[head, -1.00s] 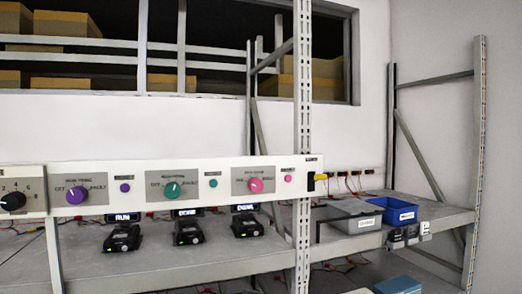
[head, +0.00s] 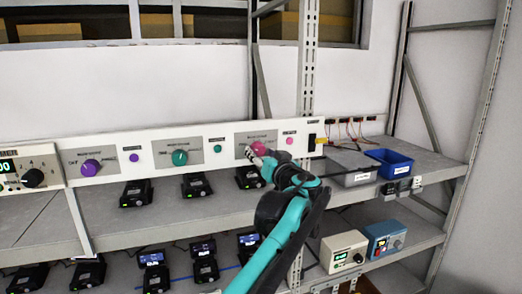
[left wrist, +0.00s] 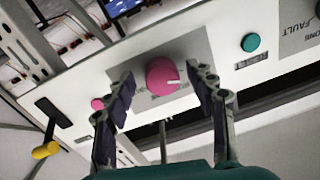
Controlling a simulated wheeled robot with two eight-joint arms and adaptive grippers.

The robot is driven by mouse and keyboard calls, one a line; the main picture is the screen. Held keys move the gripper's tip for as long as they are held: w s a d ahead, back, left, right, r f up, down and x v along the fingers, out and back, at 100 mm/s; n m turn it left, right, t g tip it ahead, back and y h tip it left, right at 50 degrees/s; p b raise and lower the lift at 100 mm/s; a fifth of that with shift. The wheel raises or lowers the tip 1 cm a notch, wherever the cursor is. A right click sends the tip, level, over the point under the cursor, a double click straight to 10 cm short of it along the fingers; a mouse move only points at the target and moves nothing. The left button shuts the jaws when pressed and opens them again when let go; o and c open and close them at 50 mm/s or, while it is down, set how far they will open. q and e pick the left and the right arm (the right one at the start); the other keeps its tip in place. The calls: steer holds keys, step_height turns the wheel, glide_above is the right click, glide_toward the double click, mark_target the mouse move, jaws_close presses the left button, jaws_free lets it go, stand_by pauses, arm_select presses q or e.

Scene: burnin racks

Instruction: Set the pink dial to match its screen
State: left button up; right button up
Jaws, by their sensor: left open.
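The pink dial (head: 259,148) is on the white panel (head: 222,131), at the right end of its row, partly covered by my left gripper (head: 256,155). In the left wrist view the pink dial (left wrist: 160,73) sits between my open left fingers (left wrist: 162,92), with a visible gap on each side. The dial's white mark points right and slightly down in that view. The labels around it are too small or hidden to read. A screen edge with blue text (left wrist: 122,6) shows at the top of the wrist view, cut off and unreadable. My right gripper is not in view.
A small pink button (head: 290,141) lies right of the dial, and a teal dial (head: 180,157) and purple dial (head: 91,167) lie left. A yellow-tipped lever (left wrist: 45,150) sticks out of the panel. A blue bin (head: 389,163) stands on the shelf at right.

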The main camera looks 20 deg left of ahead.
arm_select(q)
steer(key=shift+w+a, duration=0.2)
steer(key=shift+a, duration=0.05)
steer(key=c, duration=1.2)
steer(key=shift+o, duration=0.2)
